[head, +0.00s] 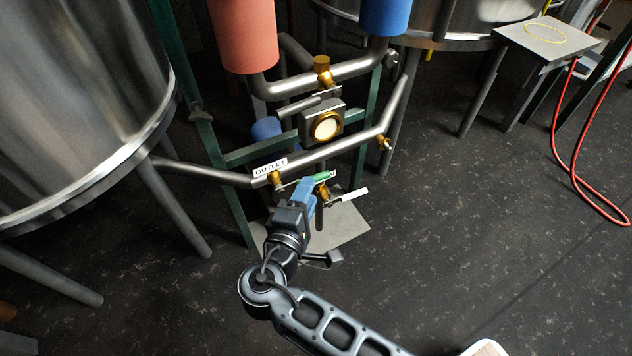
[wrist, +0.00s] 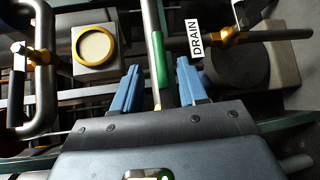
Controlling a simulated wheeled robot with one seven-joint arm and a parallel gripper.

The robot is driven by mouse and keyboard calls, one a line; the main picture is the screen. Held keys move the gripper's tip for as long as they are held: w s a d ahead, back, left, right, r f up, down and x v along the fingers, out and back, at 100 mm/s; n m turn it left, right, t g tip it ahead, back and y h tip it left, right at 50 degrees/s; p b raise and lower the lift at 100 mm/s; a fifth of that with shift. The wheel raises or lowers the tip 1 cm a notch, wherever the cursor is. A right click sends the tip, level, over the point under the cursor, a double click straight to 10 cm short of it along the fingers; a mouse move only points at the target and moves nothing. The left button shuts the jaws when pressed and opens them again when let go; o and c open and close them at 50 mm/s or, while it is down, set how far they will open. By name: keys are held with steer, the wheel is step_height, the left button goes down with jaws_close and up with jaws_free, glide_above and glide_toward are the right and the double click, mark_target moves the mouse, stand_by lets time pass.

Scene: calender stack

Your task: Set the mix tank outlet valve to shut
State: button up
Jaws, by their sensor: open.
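The mix tank outlet valve is a brass body (head: 275,181) on the steel pipe below the white OUTLET label (head: 270,166). Its lever with a green grip (head: 323,176) reaches right from the body, roughly along the pipe. In the wrist view the green grip (wrist: 160,60) stands between my two blue fingers. My gripper (head: 311,184) is open, with a visible gap on each side of the grip in the wrist view (wrist: 158,66). How deep the grip sits between the fingers is hard to tell. My gripper partly hides the lever in the head view.
A round gauge (head: 327,126) sits above the pipe. The steel tank (head: 75,90) is at left. A red hose (head: 575,175) lies right; open floor lies between.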

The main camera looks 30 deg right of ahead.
mark_target(315, 176)
steer(key=b+x, duration=0.1)
steer(key=x, duration=0.5)
jaws_close()
stand_by(0.3)
